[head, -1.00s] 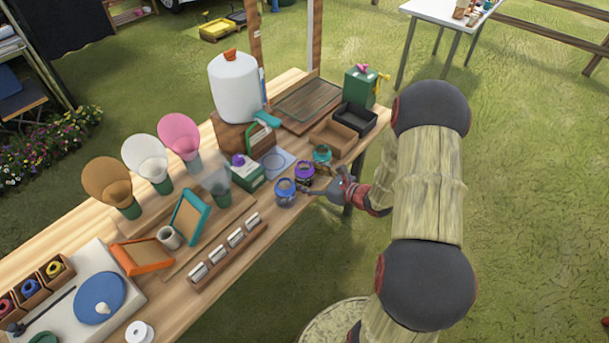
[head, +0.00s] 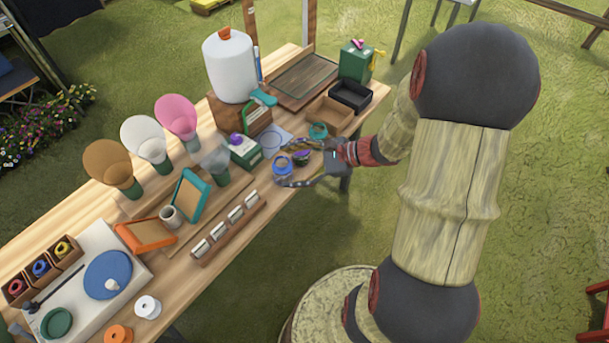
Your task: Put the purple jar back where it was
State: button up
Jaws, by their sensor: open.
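The purple jar (head: 301,158) stands on the wooden table near its front right edge, partly hidden by my gripper. The blue jar (head: 282,168) stands just left of it, very close or touching. The teal jar (head: 317,131) stands behind and to the right. My gripper (head: 285,164) is open and low over the table, coming in from the right. One finger passes behind the purple jar and the other in front. The fingertips reach as far as the blue jar. I cannot tell whether a finger touches either jar.
A green-and-white box with a purple top (head: 244,151) stands left of the jars. A round clear outline on a pale sheet (head: 270,139) lies behind them. A brown tray (head: 330,114) and a black tray (head: 350,96) are at the right end. A label rack (head: 226,228) lies front left.

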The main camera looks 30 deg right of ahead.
jog(key=s+a+r+n+g+h, duration=0.2)
jog(key=s+a+r+n+g, duration=0.3)
jog(key=s+a+r+n, duration=0.45)
jog(key=s+d+r+n+t+h, duration=0.2)
jog(key=s+r+n+h, duration=0.4)
jog(key=n, duration=0.6)
notch_tip(320, 180, up, 2)
jog(key=shift+s+d+r+h, duration=0.1)
jog(key=shift+s+d+h, duration=0.3)
jog(key=shift+h, duration=0.2)
